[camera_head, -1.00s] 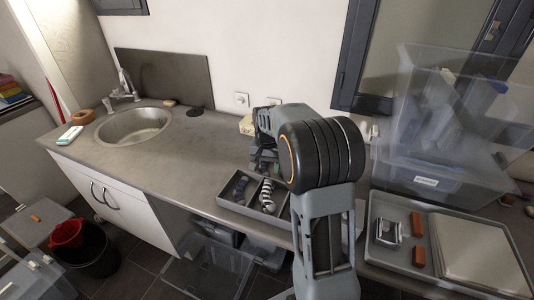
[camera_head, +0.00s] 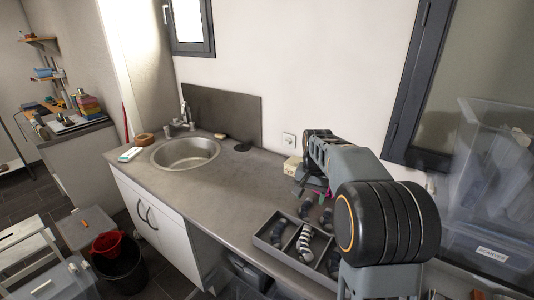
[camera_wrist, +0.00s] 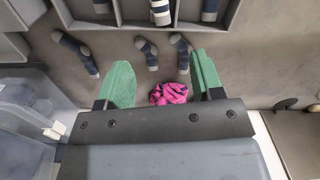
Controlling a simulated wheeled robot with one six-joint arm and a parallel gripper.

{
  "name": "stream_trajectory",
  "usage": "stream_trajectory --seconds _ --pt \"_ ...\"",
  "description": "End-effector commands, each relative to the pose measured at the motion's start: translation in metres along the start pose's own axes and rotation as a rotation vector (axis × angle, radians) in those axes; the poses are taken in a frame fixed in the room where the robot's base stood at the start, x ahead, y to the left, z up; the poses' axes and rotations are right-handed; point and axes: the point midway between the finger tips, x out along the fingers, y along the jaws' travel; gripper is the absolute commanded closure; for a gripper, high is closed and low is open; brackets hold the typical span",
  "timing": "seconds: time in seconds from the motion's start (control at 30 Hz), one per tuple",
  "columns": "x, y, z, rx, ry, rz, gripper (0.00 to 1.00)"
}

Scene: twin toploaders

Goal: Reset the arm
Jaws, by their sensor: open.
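My gripper (camera_wrist: 163,76) is open in the wrist view, with two green fingers spread apart. A crumpled pink item (camera_wrist: 169,93) lies on the counter and shows in the gap between them; nothing looks gripped. In the head view my arm reaches over the counter from the lower right, and its dark elbow hides part of the counter. The gripper itself is mostly hidden there behind the arm, near a small bit of pink.
A grey divided tray (camera_head: 262,243) holds striped socks (camera_head: 303,243). Several dark socks (camera_wrist: 147,52) lie loose beside it. The sink (camera_head: 186,152) is at the left, with clear counter between. Clear bins (camera_head: 490,190) stand at the right.

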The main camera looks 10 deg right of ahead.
Motion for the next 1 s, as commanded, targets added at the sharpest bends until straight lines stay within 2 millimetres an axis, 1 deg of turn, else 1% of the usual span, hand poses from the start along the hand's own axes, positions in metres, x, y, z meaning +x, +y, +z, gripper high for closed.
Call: stream_trajectory --seconds 0.1,0.13,0.2,0.23,0.27,0.37,0.4,0.47,0.5,0.6,0.7,0.83,0.9,1.0 --pt "0.003 -0.001 -0.003 -0.049 0.019 -0.007 0.39" --pt "0.010 -0.001 -0.001 -0.073 0.016 -0.006 0.39" --pt "0.024 0.004 0.009 -0.122 0.008 -0.002 0.39" --pt "0.026 0.006 0.016 -0.147 0.012 -0.004 0.39" --pt "0.027 0.007 0.024 -0.174 0.020 -0.006 0.39" --pt "0.026 0.012 0.061 -0.278 0.062 -0.018 0.39" --pt "0.025 0.014 0.076 -0.320 0.083 -0.023 0.39" --pt "0.023 0.017 0.100 -0.376 0.115 -0.032 0.39" --pt "0.022 0.020 0.115 -0.411 0.138 -0.037 0.39" --pt "0.021 0.026 0.149 -0.483 0.192 -0.051 0.39" --pt "0.021 0.032 0.176 -0.534 0.241 -0.065 0.39" --pt "0.019 0.037 0.201 -0.569 0.292 -0.084 0.39" --pt "0.017 0.039 0.209 -0.581 0.313 -0.093 0.39" --pt "0.010 0.039 0.215 -0.594 0.346 -0.105 0.39"
